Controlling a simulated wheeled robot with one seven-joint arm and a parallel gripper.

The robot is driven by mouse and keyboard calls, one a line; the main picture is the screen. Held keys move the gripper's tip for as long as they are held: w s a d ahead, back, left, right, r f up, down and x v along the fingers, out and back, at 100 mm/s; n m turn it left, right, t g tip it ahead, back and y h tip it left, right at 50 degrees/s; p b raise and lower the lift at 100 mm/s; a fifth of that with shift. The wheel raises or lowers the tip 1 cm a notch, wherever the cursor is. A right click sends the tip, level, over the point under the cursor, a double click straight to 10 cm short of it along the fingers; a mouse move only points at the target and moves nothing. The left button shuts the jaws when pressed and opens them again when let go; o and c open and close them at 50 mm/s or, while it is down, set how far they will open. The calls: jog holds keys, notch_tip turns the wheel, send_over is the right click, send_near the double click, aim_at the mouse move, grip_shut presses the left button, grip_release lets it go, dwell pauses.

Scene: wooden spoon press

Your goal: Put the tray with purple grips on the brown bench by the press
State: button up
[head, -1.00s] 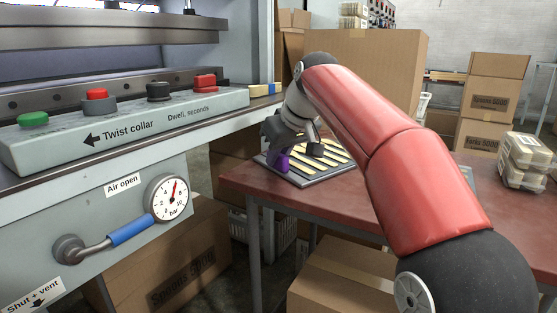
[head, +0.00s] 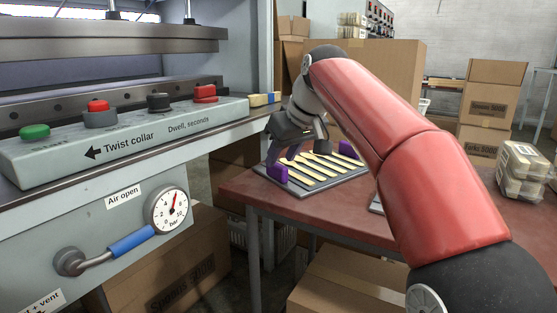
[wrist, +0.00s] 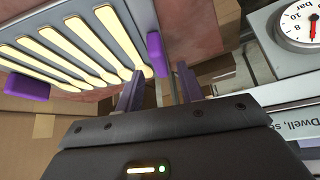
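The tray with purple grips (head: 326,177) lies flat on the red-brown bench (head: 300,208) beside the press. It is grey and carries several pale wooden spoon blanks. One purple grip (head: 278,173) is at its near left and another (head: 348,150) at its far right. My gripper (head: 288,151) is just above the tray's left end and partly hides it. In the wrist view my gripper (wrist: 160,72) has its fingers apart, with the near purple grip (wrist: 155,54) just beyond the gap between the tips. The other grip (wrist: 26,88) shows at the left.
The press (head: 110,45) with its button panel (head: 125,133) and air gauge (head: 167,208) stands at the left. Packs of wooden pieces (head: 525,165) sit at the bench's right. Cardboard boxes (head: 350,285) stand below and behind the bench. My red arm covers the bench's middle.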

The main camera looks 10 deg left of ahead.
jog(key=p+v, duration=0.2)
jog(key=v, duration=0.6)
jog(key=shift+r, duration=0.2)
jog(key=shift+d, duration=0.1)
